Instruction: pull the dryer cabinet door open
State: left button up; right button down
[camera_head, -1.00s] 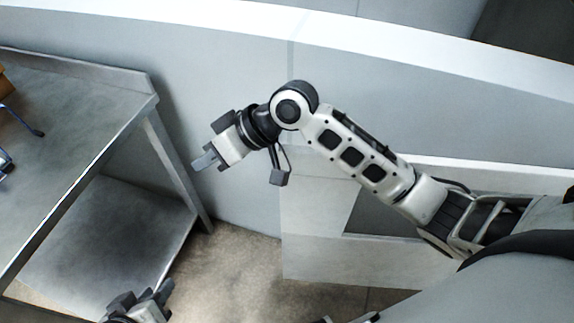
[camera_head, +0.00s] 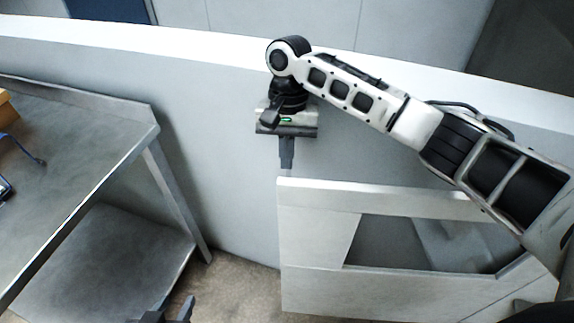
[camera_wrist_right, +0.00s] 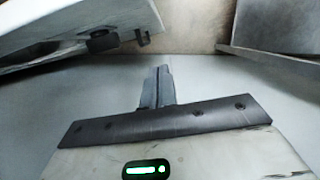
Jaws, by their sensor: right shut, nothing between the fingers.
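The dryer cabinet door appears to be the pale panel with a window opening (camera_head: 315,245) at the lower right of the head view. How far it stands open I cannot tell. My right gripper (camera_head: 287,166) points down, shut and empty, just above the panel's upper left corner. In the right wrist view the gripper's closed fingers (camera_wrist_right: 157,80) point away from the camera. A white panel (camera_wrist_right: 60,28) with a dark latch-like fitting (camera_wrist_right: 102,42) lies to their upper left, apart from them. My left gripper (camera_head: 170,311) shows only partly at the bottom edge.
A steel table (camera_head: 85,125) with a lower shelf (camera_head: 110,265) stands at the left. A pale wall (camera_head: 215,140) with a white top runs behind my right gripper. Bare floor (camera_head: 225,267) shows between the table and the panel.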

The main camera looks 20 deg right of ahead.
aim_at(284, 203)
jog(key=shift+s+a+f+p, duration=0.15)
jog(key=shift+s+a+f, duration=0.2)
jog(key=shift+s+f, duration=0.8)
jog(key=shift+s+a+f+p, duration=0.3)
jog(key=shift+s+f, duration=0.4)
jog(key=shift+f, duration=0.7)
jog(key=shift+s+a+f+p, duration=0.1)
jog(key=shift+s+a+f, duration=0.3)
jog(key=shift+s+f, duration=0.75)
jog(key=shift+w+f, duration=0.1)
jog(key=shift+w, duration=0.1)
